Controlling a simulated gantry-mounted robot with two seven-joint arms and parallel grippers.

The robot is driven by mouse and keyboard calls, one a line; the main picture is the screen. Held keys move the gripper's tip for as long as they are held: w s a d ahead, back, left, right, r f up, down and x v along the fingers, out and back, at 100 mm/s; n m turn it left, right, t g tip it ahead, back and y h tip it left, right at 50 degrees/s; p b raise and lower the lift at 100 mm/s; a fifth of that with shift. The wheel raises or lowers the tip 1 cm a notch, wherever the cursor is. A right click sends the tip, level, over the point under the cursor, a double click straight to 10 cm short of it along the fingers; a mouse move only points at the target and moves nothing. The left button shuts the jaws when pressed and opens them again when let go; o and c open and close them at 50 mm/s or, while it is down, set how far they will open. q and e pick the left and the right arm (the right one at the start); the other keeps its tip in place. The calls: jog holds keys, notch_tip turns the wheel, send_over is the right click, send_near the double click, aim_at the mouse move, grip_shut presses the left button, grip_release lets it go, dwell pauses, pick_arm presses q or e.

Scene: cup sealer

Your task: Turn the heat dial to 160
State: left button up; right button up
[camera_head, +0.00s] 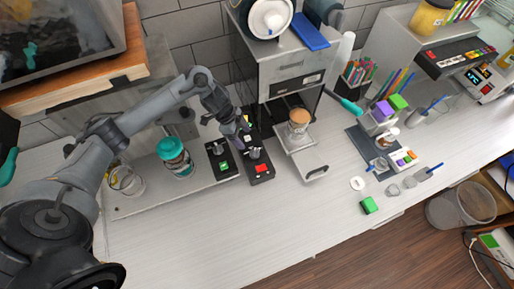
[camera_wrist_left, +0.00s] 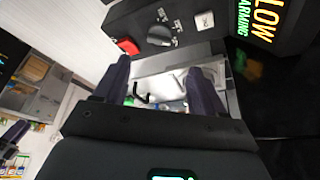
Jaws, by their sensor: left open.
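A black control box with a red switch (camera_head: 262,168) and a grey dial (camera_head: 254,152) stands on the counter left of the cup sealer (camera_head: 285,75). In the left wrist view, the dial (camera_wrist_left: 160,36) sits between the red switch (camera_wrist_left: 128,46) and a white button (camera_wrist_left: 204,20). A display (camera_wrist_left: 262,22) beside them shows LOW and a partly cut word, ARMING. No dial scale is readable. My left gripper (camera_head: 241,132) is above the back of this box, its dark purple fingers apart and empty; they also show in the left wrist view (camera_wrist_left: 160,76). My right gripper is not in view.
A second black box with a green switch (camera_head: 223,165) is close on the left. A teal-lidded jar (camera_head: 174,157) and a clear container (camera_head: 126,181) stand further left. A brown-topped cup (camera_head: 299,120) sits in the sealer. The front counter is mostly clear, with a green block (camera_head: 369,205).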

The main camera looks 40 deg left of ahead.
aim_at(254, 152)
pick_arm(q)
jog(key=p+x, duration=0.1)
jog(key=x, duration=0.8)
jog(key=shift+s, duration=0.15)
jog(key=shift+d+f, duration=0.15)
jog(key=shift+f, duration=0.55)
